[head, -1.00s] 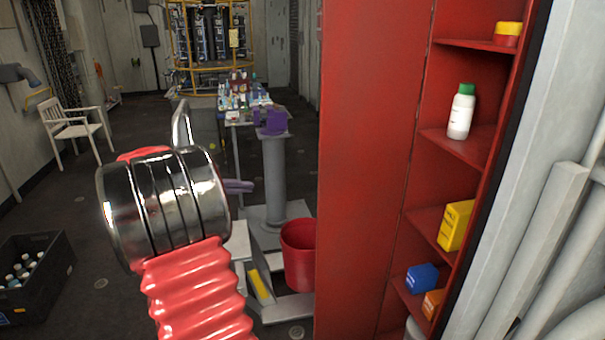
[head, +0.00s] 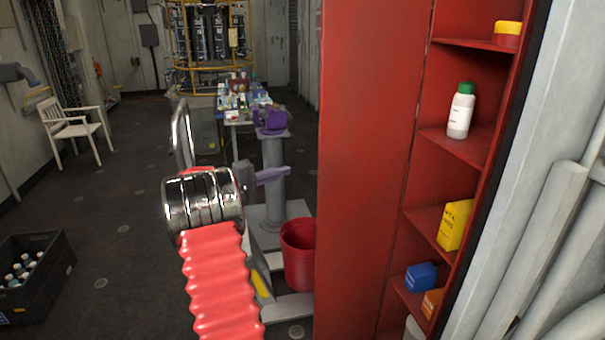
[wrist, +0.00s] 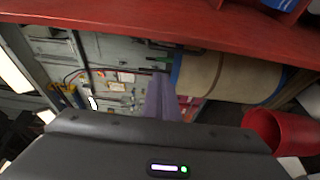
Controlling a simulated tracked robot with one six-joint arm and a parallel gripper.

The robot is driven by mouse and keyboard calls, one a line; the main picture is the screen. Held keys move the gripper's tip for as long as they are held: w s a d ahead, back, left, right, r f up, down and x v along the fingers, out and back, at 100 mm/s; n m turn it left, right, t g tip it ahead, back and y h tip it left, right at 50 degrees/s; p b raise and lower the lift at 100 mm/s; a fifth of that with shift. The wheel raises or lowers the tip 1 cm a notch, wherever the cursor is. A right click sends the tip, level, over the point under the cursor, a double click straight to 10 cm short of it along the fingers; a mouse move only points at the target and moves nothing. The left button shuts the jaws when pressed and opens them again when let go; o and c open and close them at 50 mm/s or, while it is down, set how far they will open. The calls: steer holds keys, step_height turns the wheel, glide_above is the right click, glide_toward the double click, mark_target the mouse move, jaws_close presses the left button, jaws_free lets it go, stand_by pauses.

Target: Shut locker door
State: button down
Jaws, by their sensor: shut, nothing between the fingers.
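The red locker stands at the right of the head view, with its shelves (head: 462,148) exposed. Its door (head: 368,150) stands open as a tall red panel on the locker's left side. My gripper (head: 284,172) shows purple fingers left of the door and apart from it in the picture; my arm hides part of it. In the wrist view my gripper (wrist: 163,98) has its fingers together and empty. A red edge (wrist: 180,30) runs across the top of that view; I cannot tell if it is the door.
A red bucket (head: 298,255) stands on the floor below my gripper, beside the door. A grey pedestal (head: 275,185) and a cluttered table (head: 238,118) are behind. A black crate (head: 55,285) lies left; floor between is clear.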

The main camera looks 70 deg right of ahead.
steer(key=s+d, duration=0.4)
steer(key=s, duration=0.4)
steer(key=shift+s, duration=0.2)
stand_by(0.6)
steer(key=shift+d, duration=0.1)
